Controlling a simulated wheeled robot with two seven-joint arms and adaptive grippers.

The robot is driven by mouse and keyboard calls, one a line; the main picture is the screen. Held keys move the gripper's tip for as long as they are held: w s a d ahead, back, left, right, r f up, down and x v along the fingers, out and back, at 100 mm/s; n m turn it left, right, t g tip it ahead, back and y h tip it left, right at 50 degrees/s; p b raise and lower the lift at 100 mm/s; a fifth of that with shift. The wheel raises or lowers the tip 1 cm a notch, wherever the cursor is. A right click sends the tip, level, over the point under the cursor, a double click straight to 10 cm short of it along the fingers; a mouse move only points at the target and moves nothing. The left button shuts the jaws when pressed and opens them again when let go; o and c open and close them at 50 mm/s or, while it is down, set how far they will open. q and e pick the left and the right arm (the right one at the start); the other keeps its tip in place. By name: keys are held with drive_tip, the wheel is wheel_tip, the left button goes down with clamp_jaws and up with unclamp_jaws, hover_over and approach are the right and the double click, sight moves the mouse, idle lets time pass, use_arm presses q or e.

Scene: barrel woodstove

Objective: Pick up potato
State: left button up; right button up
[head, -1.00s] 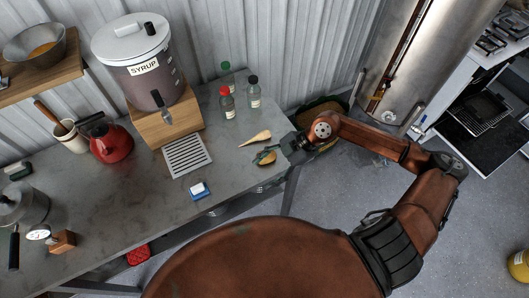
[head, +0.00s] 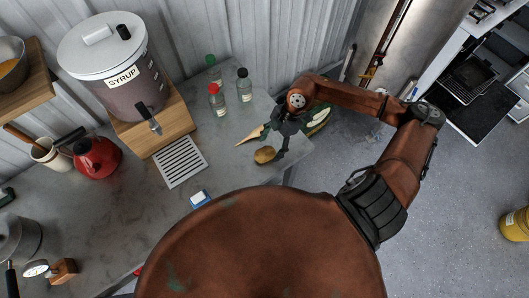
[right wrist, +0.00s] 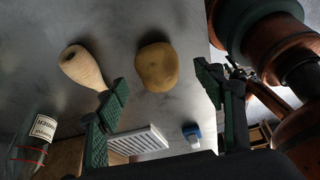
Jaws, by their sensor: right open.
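The potato (head: 264,155) is a brown, rounded lump on the grey worktop near its right end. In the right wrist view, the potato (right wrist: 157,67) lies ahead of and between the two green-padded fingers, with nothing gripping it. My right gripper (head: 275,142) is open and empty, beside and above the potato at the worktop's right end. Its open fingers also show in the right wrist view (right wrist: 162,82). My left gripper is out of view.
Several bottles (head: 217,100) stand behind. A syrup dispenser (head: 112,65), slotted drip tray (head: 180,162) and blue-and-white item (head: 200,199) are left. The worktop's right edge is close.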

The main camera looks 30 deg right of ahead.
sight(267, 150)
drive_tip(key=x, duration=0.3)
drive_tip(key=shift+w+r, duration=0.1)
drive_tip(key=shift+w, duration=0.1)
drive_tip(key=shift+a+f, duration=0.25)
drive_tip(key=shift+f, duration=0.3)
drive_tip(key=c, duration=1.3)
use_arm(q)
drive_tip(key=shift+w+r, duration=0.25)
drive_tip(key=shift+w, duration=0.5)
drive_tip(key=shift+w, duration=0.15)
use_arm(e)
drive_tip(key=shift+r, duration=0.1)
